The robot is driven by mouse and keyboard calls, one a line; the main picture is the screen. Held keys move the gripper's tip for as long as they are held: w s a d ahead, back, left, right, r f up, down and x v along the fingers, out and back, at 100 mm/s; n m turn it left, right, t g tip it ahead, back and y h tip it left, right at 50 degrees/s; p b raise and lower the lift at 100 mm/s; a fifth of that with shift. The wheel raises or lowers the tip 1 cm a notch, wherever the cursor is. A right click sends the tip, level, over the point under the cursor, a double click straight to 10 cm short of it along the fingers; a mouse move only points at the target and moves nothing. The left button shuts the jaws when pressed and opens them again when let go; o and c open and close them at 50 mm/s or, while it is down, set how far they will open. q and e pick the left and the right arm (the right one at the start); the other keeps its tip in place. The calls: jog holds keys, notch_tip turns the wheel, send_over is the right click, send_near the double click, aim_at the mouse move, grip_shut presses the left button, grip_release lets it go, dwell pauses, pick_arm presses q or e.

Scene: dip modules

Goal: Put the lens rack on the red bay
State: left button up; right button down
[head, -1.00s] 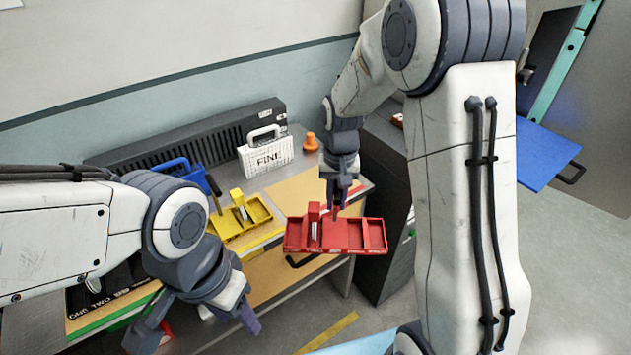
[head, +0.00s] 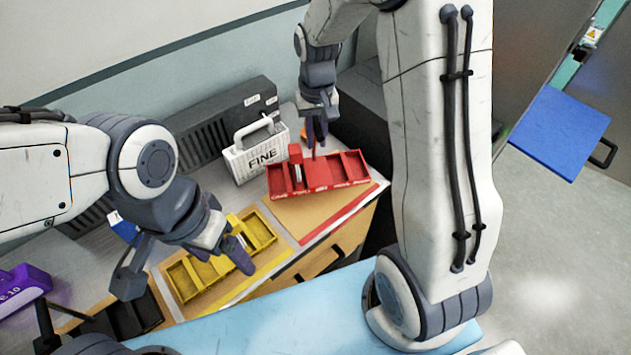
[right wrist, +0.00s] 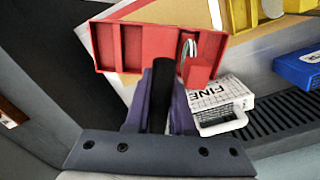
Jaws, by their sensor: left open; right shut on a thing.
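The red lens rack (head: 335,176) is a long tray with compartments and an upright block. It also shows in the right wrist view (right wrist: 150,45), with a round pale-edged piece in it. My right gripper (head: 316,138) is shut on it and holds it over the back part of the red bay (head: 310,217), a tan board with a red edge strip. I cannot tell whether the rack touches the board. The gripper's fingers (right wrist: 160,95) hide part of the rack. My left gripper (head: 186,268) is open and empty, above the yellow tray.
A white FINE carrier (head: 256,158) stands close behind the rack, by a dark vented unit (head: 205,128). A yellow tray (head: 256,229) lies left of the red bay. A purple box (head: 22,288) and a black tray (head: 122,318) are at the left.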

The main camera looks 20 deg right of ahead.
aim_at(319, 126)
jog(key=r+n, duration=0.1)
jog(key=n, duration=0.1)
jog(key=r+n+p, duration=0.1)
jog(key=r+n, duration=0.1)
jog(key=shift+d, duration=0.35)
jog(key=shift+w+r+n, duration=0.1)
jog(key=shift+r+n, duration=0.1)
jog(key=shift+n, duration=0.2)
jog(key=shift+d+n, duration=0.1)
jog(key=shift+n, duration=0.2)
notch_tip(319, 126, down, 10)
jog(key=p, duration=0.2)
jog(key=shift+p, duration=0.3)
jog(key=shift+r, duration=0.1)
jog(key=c, duration=0.8)
grip_release()
jog(key=shift+o, duration=0.2)
